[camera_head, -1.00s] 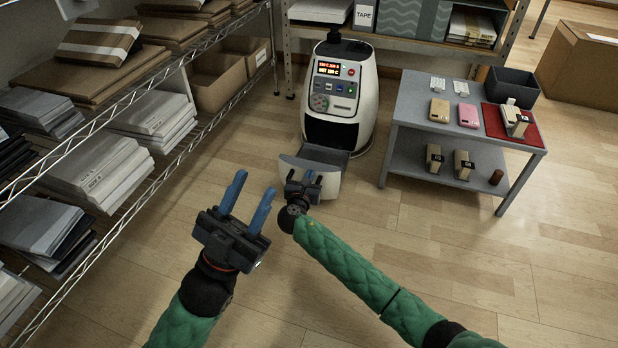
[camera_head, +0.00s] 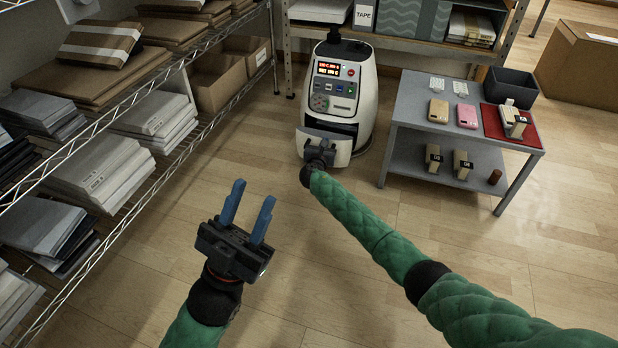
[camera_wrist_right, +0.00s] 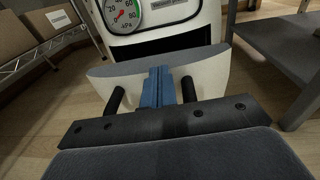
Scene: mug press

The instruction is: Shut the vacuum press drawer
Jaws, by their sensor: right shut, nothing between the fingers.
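The white vacuum press (camera_head: 337,95) stands on the floor in front of the back shelf. In the right wrist view the shut fingers (camera_wrist_right: 158,88) point at the drawer's white front (camera_wrist_right: 211,70); contact is hard to tell. My left gripper (camera_head: 248,212) is open and empty above the floor, left of my right arm.
A grey two-tier table (camera_head: 411,105) stands right of the press, with phones, a red mat (camera_head: 494,121) and a dark bin (camera_head: 512,86). A wire shelf (camera_head: 150,165) with parcels runs along the left. The floor between is clear.

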